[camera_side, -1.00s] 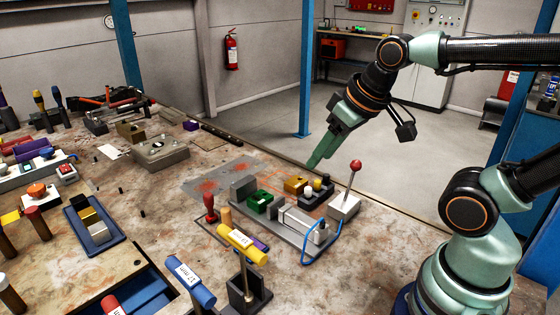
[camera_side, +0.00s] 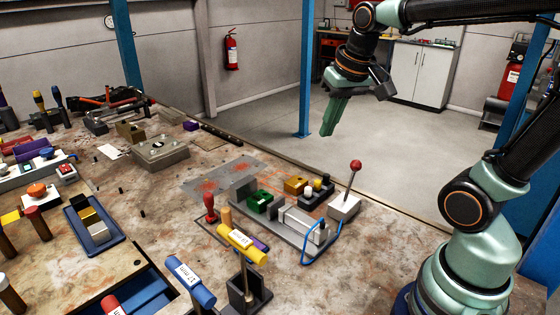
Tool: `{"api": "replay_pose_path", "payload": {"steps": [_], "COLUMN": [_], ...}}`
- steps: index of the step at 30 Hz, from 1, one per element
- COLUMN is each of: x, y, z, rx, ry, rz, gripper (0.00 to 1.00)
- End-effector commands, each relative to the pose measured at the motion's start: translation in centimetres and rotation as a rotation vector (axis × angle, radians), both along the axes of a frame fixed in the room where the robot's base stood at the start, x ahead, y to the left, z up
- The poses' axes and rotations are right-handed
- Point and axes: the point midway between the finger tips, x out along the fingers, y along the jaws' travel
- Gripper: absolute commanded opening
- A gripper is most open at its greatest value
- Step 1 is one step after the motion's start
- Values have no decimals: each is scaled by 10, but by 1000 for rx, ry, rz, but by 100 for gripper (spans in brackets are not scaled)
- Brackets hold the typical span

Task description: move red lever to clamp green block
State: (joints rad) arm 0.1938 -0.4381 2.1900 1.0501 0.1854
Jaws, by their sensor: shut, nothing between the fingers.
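The red lever (camera_side: 353,178) is a thin rod with a red ball knob, standing up with a slight tilt to the right from a pale box at the right of the grey fixture. The green block (camera_side: 260,201) sits on the fixture (camera_side: 290,235), near an upright grey plate. A light grey clamp slide (camera_side: 300,222) lies to the right of the green block; I cannot tell whether they touch. My gripper (camera_side: 326,132) is shut and empty. It hangs in the air, pointing down, above and left of the red knob in the picture, apart from everything.
A yellow block (camera_side: 295,185) and a dark holder with small pegs (camera_side: 317,190) stand behind the fixture. A blue hose (camera_side: 322,250) loops at its right end. A red-handled tool (camera_side: 210,207) and a yellow T-handle (camera_side: 242,243) stand at its left and front.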

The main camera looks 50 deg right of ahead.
Motion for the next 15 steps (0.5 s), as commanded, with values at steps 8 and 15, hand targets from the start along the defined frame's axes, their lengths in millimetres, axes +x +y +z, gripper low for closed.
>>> {"api": "replay_pose_path", "payload": {"steps": [8,15], "x": [29,29], "y": [-98,-182], "z": [3,-13], "rx": [110,195], "ry": [161,277], "rz": [-451,-805], "gripper": [0,0]}}
